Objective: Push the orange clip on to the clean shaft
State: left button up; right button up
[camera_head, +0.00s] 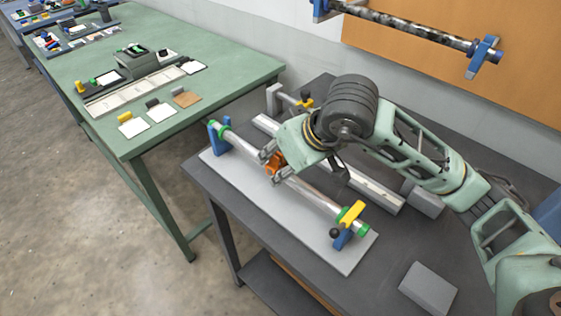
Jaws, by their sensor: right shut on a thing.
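The clean shaft (309,193) is a bright metal rod with green end rings, lying over a light grey plate (260,205). It rests between a blue holder (216,136) at its far left end and a blue holder with a yellow lever (350,215) at its near right end. The orange clip (275,163) is at the shaft's left-middle part. My right gripper (271,164) is shut on the orange clip, right at the shaft. The fingers partly hide the clip, so I cannot tell whether it is seated around the shaft. My left gripper is not in view.
A dark, worn shaft (405,28) hangs in blue brackets on the orange wall board. A metal rail (370,190) lies behind the plate. A grey block (428,287) sits at the table's front right. A green table (190,50) with cards stands at left.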

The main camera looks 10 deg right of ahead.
jog(key=shift+f, duration=0.1)
jog(key=o, duration=1.1)
jog(key=v, duration=1.2)
